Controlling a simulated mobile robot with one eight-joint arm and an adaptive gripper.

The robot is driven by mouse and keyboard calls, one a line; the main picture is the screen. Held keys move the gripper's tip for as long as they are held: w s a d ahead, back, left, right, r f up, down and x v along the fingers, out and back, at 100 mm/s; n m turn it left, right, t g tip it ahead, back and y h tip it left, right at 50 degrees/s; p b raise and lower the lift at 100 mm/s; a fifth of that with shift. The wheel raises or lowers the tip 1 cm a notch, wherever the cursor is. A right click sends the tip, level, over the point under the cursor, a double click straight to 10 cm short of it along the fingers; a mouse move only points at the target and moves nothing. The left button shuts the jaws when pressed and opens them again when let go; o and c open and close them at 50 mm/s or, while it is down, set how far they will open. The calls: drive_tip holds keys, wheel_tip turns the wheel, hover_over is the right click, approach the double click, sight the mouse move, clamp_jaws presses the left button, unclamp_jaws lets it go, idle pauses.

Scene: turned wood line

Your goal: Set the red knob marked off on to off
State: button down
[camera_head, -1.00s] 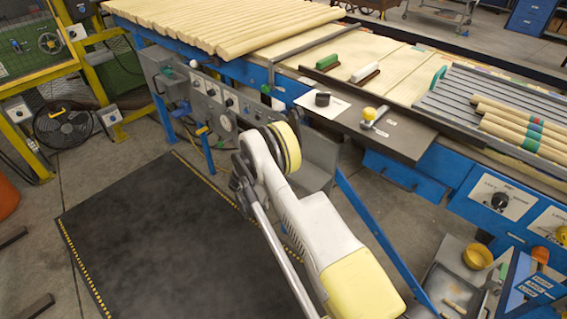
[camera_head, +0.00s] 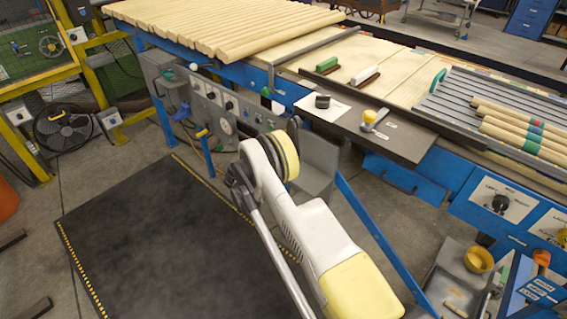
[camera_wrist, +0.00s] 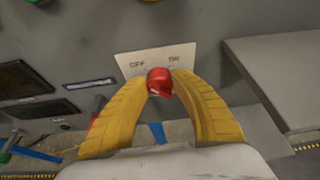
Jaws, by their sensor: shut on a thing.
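The red knob (camera_wrist: 159,82) sits in front of a pale label plate (camera_wrist: 156,58) marked OFF at the left and ON at the right in the wrist view. My gripper (camera_wrist: 160,85) has its two yellow fingers shut on the red knob, one on each side. I cannot tell for certain which mark the knob points to. In the head view the knob and the fingertips are hidden behind my arm.
The grey panel (camera_head: 212,102) carries other dials and switches. A grey box (camera_wrist: 278,75) juts out to the right of the knob in the wrist view. Dark display windows (camera_wrist: 50,108) lie to the left. A dark floor mat (camera_head: 150,240) is clear.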

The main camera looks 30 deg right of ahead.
drive_tip(key=shift+n, duration=0.3)
drive_tip(key=c, duration=1)
unclamp_jaws()
drive_tip(key=shift+c, duration=0.2)
drive_tip(key=v, duration=1.2)
drive_tip(key=shift+w, duration=0.2)
drive_tip(key=shift+a, duration=0.1)
